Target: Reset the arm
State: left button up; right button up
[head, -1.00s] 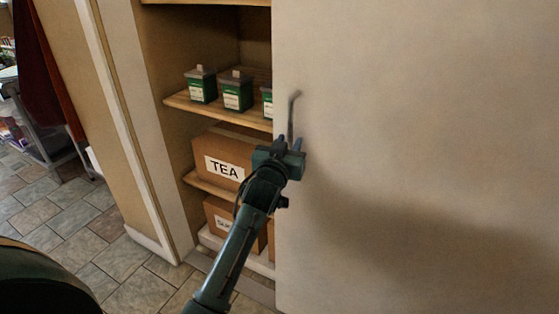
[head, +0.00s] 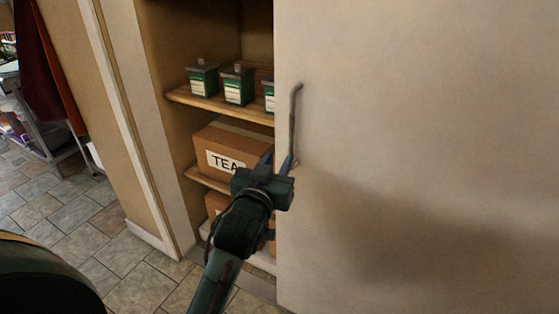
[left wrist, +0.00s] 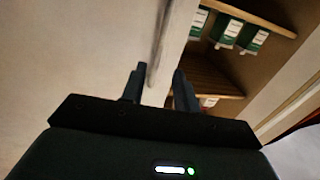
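My left gripper (head: 276,166) is in front of the cupboard, at the edge of the pale door (head: 420,130). My right gripper is not in view.
The open cupboard part has shelves with several green tins (head: 238,86) and a brown box marked TEA (head: 225,150). A cupboard side post (head: 150,150) stands left of the shelves.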

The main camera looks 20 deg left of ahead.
pick_arm(q)
jog(key=s+d+f+m+g+h+p, duration=0.1)
jog(key=s+d+f+m+g+h, duration=0.1)
jog(key=s+f, duration=0.9)
jog(key=s+d+f+m+g+h+p, duration=0.2)
jog(key=s+d+f+g, duration=0.3)
jog(key=s+f, duration=0.5)
notch_tip(320, 180, down, 3)
jog(key=shift+s+d+h, duration=0.35)
jog(key=shift+d+h, duration=0.3)
jog(key=shift+h, duration=0.15)
jog(key=shift+w+a, duration=0.1)
